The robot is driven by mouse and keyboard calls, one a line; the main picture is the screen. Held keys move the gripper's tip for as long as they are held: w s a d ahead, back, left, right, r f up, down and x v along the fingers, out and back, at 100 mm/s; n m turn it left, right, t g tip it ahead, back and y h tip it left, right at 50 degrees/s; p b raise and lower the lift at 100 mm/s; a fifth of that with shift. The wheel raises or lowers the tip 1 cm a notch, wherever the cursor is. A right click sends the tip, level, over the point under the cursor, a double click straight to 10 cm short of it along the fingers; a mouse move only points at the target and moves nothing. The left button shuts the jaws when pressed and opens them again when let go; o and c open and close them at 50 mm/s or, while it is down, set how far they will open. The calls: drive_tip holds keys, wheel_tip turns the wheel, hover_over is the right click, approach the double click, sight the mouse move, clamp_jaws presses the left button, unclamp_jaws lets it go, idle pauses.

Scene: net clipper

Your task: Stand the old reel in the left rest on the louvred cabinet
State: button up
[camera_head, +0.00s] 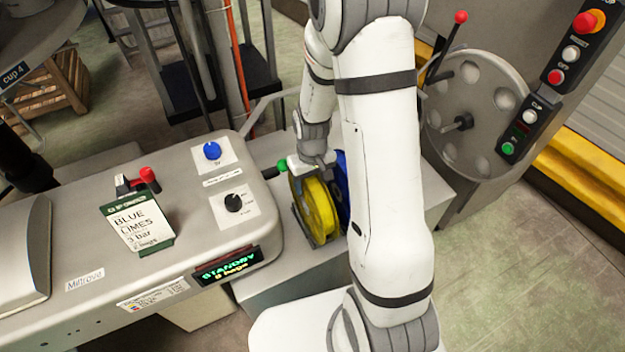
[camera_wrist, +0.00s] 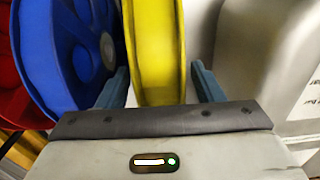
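A yellow reel (camera_head: 319,209) stands upright at the right end of the grey machine, with a grey frame at its lower edge. A blue reel (camera_head: 343,186) stands just behind it, partly hidden by my arm. My gripper (camera_wrist: 159,78) is over the yellow reel. In the wrist view its two fingers straddle the yellow reel (camera_wrist: 157,45), with a narrow gap at the right finger. The left finger is between the yellow and blue (camera_wrist: 62,50) reels. A red reel (camera_wrist: 13,85) is at the far left. I cannot tell which is the old reel, nor identify the louvred cabinet.
The grey machine (camera_head: 70,240) has knobs, a green sign (camera_head: 138,222) and a lit display (camera_head: 226,263). A large grey disc (camera_head: 474,112) with a red-knobbed lever is at the right. A wooden crate (camera_head: 55,85) is at the far left. Floor is clear at lower right.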

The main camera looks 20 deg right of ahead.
wheel_tip(320, 180, up, 12)
drive_tip(key=b, duration=0.1)
drive_tip(key=s+r+m+t, duration=0.2)
drive_tip(key=s+r+t, duration=0.1)
drive_tip(key=s+r, duration=0.9)
drive_tip(key=s, duration=0.4)
drive_tip(key=shift+s+d+r+t, duration=0.15)
drive_tip(key=shift+r+t, duration=0.05)
drive_tip(key=shift+t, duration=0.1)
drive_tip(key=shift+f+b, duration=0.3)
drive_tip(key=shift+b, duration=0.05)
